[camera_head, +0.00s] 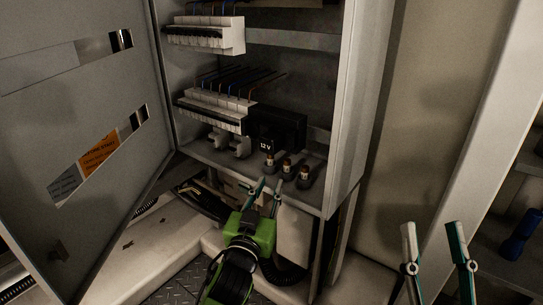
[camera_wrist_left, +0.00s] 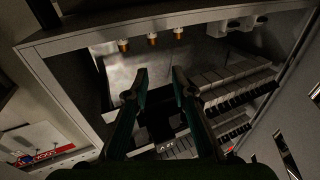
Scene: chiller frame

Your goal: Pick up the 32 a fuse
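Three small fuses with white and copper bodies stand in a row in dark holders on the cabinet's lower shelf: a left one (camera_head: 270,160), a middle one (camera_head: 287,166) and a right one (camera_head: 304,174). The left wrist view shows them (camera_wrist_left: 123,45) (camera_wrist_left: 152,39) (camera_wrist_left: 178,33) along the shelf. Their ratings are too small to read, so I cannot tell which is 32 A. My left gripper (camera_head: 268,186) is open and empty, just in front of and below the fuses; its parted fingers also show in the left wrist view (camera_wrist_left: 160,71). My right gripper (camera_head: 432,228) is open and empty, well to the right.
A black 12 V unit (camera_head: 277,128) and a breaker row (camera_head: 212,110) with wires sit behind the fuses. Another breaker row (camera_head: 205,34) is above. The open cabinet door (camera_head: 75,120) stands left; the cabinet's side wall (camera_head: 357,110) bounds the right. Space before the shelf is open.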

